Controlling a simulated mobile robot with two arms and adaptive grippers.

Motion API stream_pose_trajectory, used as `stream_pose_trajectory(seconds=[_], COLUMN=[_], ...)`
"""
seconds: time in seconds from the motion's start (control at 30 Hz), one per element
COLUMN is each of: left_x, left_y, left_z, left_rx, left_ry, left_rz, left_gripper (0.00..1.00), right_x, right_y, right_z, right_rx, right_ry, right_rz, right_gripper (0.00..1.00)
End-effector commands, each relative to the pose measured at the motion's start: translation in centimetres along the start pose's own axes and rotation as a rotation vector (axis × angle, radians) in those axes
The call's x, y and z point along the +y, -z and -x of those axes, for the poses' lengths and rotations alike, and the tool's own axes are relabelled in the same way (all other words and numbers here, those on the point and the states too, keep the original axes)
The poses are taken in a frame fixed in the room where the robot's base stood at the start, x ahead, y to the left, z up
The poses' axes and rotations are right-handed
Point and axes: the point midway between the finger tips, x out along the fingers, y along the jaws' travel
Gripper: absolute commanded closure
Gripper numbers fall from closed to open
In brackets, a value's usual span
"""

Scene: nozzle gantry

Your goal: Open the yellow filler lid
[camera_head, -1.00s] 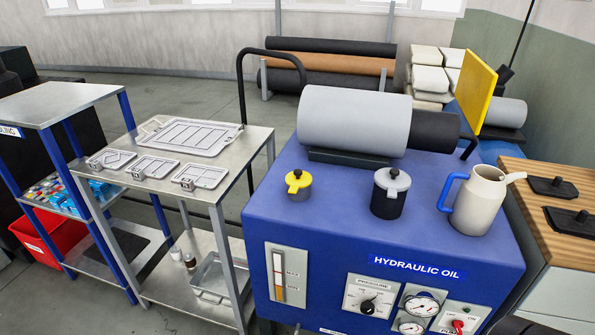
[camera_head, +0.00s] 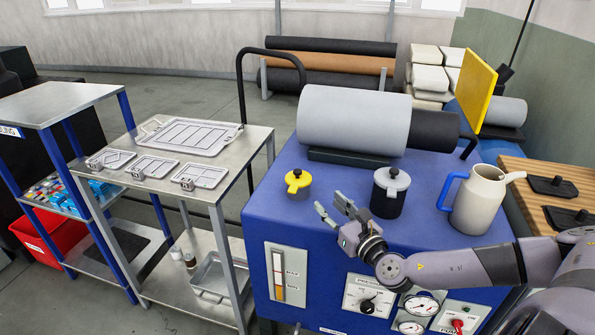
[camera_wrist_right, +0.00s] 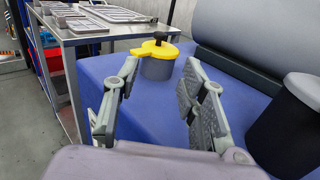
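The yellow filler lid (camera_head: 297,178) sits closed on a short grey neck on top of the blue hydraulic unit (camera_head: 270,215). It has a black knob and a small tab on its left. My right gripper (camera_head: 330,207) is open and empty, to the right of and nearer than the lid, above the unit's front top edge. In the right wrist view the yellow lid (camera_wrist_right: 155,49) shows ahead, beyond and between the open fingers (camera_wrist_right: 150,95), not touched. My left gripper is not in view.
A grey-lidded dark filler (camera_head: 389,193) stands close right of my right gripper. A beige jug (camera_head: 483,200) with a blue handle stands further right. A grey motor cylinder (camera_head: 353,120) lies behind the lid. A steel cart (camera_head: 235,150) with trays stands left.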

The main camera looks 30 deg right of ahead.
Motion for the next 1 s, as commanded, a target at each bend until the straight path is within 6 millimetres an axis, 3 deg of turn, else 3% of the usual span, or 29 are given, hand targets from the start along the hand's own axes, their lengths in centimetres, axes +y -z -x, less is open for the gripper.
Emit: stream_pose_trajectory(seconds=[0.23, 0.7, 1.0], left_x=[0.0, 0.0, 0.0], left_y=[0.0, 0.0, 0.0], left_z=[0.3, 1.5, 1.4], left_rx=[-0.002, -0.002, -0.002], left_ry=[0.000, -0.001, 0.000], left_rz=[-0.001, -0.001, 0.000], left_gripper=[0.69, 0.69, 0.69], right_x=[-0.2, 0.0, 0.0], right_y=[-0.5, -0.6, -0.4], right_z=[-2.5, -12.6, -16.8], right_rx=[-0.007, -0.007, -0.004], right_ry=[-0.011, -0.010, -0.011], right_rz=[0.043, 0.039, 0.041], right_gripper=[0.61, 0.61, 0.61])
